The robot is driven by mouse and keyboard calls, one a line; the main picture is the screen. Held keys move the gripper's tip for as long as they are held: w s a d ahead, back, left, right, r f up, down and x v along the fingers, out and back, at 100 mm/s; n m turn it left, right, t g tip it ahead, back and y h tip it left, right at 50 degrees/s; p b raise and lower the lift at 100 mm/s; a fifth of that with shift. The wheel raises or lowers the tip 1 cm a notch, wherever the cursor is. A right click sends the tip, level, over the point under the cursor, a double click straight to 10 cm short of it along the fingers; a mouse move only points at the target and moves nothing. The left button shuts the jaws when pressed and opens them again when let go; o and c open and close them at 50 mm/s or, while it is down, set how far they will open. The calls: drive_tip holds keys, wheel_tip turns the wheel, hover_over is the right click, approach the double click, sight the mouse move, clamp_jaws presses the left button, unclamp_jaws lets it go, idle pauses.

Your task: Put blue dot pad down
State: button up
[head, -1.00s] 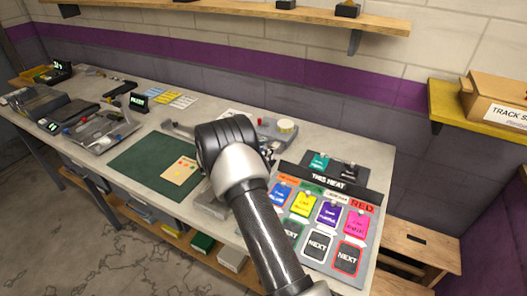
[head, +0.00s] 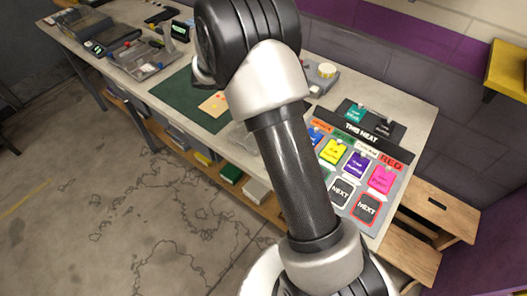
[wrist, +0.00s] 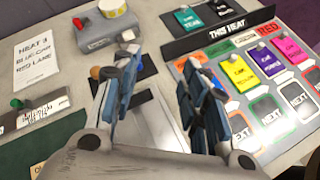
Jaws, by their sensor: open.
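My gripper (wrist: 160,62) is open in the wrist view, its two blue-and-black fingers apart with nothing clearly held between them. It is over the bench, between a grey box and the heat board. In the head view my arm hides the fingers. I cannot pick out a blue dot pad for certain. A cream card (head: 213,104) lies on the green mat (head: 186,98), partly behind my arm; its dots are too small to tell here. A grey and white flat area (wrist: 158,130) shows between the fingers.
The heat board (wrist: 222,34) with coloured car cards and NEXT cards lies to the right. A grey box (wrist: 105,38) with a tape roll (wrist: 113,8) stands behind the fingers. A printed heat sheet (wrist: 48,65) lies left. Trays (head: 145,62) fill the bench's far left.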

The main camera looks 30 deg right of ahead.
drive_tip(key=s+a+r+m+t+y, duration=0.1)
drive_tip(key=s+a+r+m+y, duration=0.25)
drive_tip(key=s+a+r, duration=0.35)
drive_tip(key=s+a+r+m+y, duration=0.2)
drive_tip(key=s+a+r+m, duration=0.25)
drive_tip(key=s, duration=0.55)
drive_tip(key=s+a+m+t+y, duration=0.3)
drive_tip(key=s+a+m+y, duration=0.3)
drive_tip(key=s+a, duration=0.6)
drive_tip(key=shift+s+r+t, duration=0.15)
drive_tip(key=shift+s+t, duration=0.15)
